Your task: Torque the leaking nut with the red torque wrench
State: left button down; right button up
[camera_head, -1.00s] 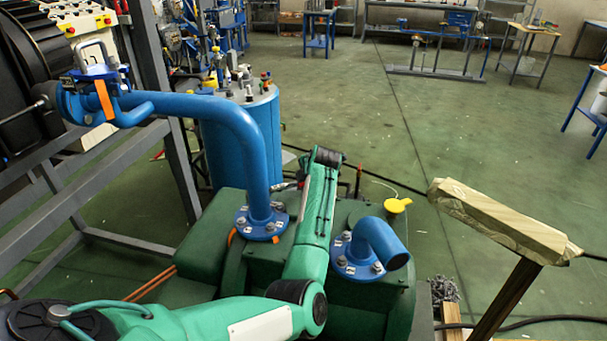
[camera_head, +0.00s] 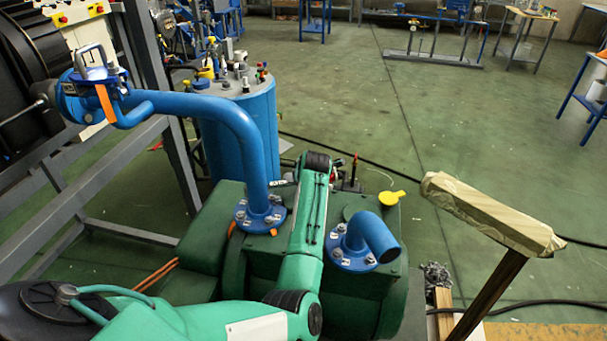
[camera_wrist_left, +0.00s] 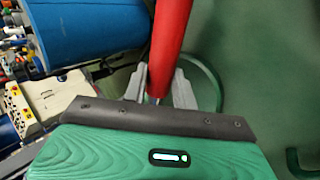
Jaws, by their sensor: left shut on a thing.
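The red torque wrench (camera_wrist_left: 171,38) is between the grey fingers of my left gripper (camera_wrist_left: 159,84) in the left wrist view. Only part of its red shaft shows; its head is out of that view. In the head view my green left arm reaches over the green machine, between two blue pipe flanges, and its gripper is hidden behind the wrist. The left flange (camera_head: 243,224) and right flange (camera_head: 352,262) both carry bolts and nuts. I cannot tell which nut leaks. My right gripper is not in view.
A blue barrel (camera_head: 262,120) with fittings on its lid stands behind the left pipe (camera_head: 252,150). A grey frame (camera_head: 75,190) stands at the left. A wrapped beam on a post (camera_head: 490,215) stands at the right. A yellow piece (camera_head: 391,198) lies near the right flange. Open floor lies beyond.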

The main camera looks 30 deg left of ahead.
pick_arm(q)
jog(key=shift+r, duration=0.15)
jog(key=p, duration=0.1)
jog(key=s+d+m+p, duration=0.1)
jog(key=p, duration=0.1)
jog(key=shift+s+r+h, duration=0.2)
jog(key=shift+h, duration=0.1)
jog(key=shift+s+d+f+m+t+h+p, duration=0.1)
jog(key=shift+s+d+m+t+h+p, duration=0.3)
jog(key=shift+p, duration=0.3)
jog(key=shift+s+f, duration=0.1)
jog(key=shift+s, duration=0.05)
jog(key=p, duration=0.1)
jog(key=s+m+p, duration=0.1)
jog(key=p, duration=0.1)
jog(key=shift+s+d, duration=0.3)
jog(key=shift+d, duration=0.05)
jog(key=shift+s+m+h, duration=0.1)
jog(key=shift+m+h, duration=0.2)
jog(key=shift+w+a+b, duration=0.15)
jog(key=shift+w+b, duration=0.15)
jog(key=shift+w, duration=0.2)
